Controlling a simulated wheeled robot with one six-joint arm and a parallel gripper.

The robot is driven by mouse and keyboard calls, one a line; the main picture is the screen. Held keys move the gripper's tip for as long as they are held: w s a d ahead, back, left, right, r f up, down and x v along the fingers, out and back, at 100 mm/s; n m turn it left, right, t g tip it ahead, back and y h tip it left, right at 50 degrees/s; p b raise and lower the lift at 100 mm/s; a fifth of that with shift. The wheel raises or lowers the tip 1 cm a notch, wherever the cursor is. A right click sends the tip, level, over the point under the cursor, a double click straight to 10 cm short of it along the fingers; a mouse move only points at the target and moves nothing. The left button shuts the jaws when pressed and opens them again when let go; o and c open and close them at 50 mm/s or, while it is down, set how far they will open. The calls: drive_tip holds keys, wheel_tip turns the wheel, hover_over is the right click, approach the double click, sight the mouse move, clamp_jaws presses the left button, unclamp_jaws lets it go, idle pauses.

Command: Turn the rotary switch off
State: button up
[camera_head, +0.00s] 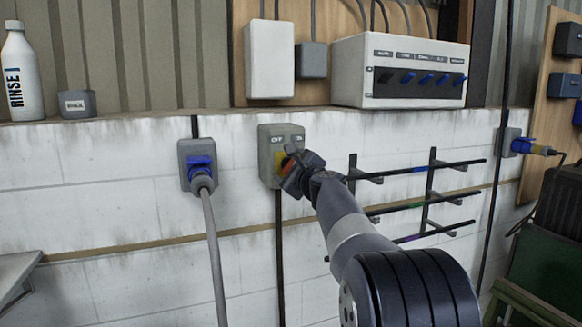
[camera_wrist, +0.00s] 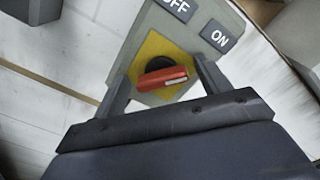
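The rotary switch is a grey box (camera_head: 268,148) on the white block wall, with an OFF label at its upper left and an ON label at its upper right. In the wrist view its red knob (camera_wrist: 163,78) sits on a yellow plate (camera_wrist: 150,50). The knob's white mark is at its right end, on the ON label's side. My gripper (camera_head: 287,168) is at the front of the box and hides part of the knob in the head view. In the wrist view my gripper (camera_wrist: 163,70) is open, one finger each side of the knob, with gaps visible.
A blue plug in a grey socket (camera_head: 197,160) with a hanging cable is left of the switch. A black rack (camera_head: 430,190) sticks out on the right. A ledge above holds a bottle (camera_head: 20,75), a small grey pot (camera_head: 77,103) and a white switch panel (camera_head: 400,70).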

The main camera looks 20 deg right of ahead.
drive_tip(key=c, duration=0.9)
drive_tip(key=shift+f+n+b, duration=0.1)
drive_tip(key=shift+n+b, duration=0.2)
drive_tip(key=shift+f+n+b, duration=0.2)
drive_tip(key=shift+n+b, duration=2.4)
drive_tip(key=shift+n, duration=1.2)
drive_tip(key=shift+f+n+b, duration=0.15)
drive_tip(key=shift+n+b, duration=2.45)
drive_tip(key=shift+n, duration=1.2)
drive_tip(key=o, duration=1)
drive_tip(key=shift+r, duration=0.1)
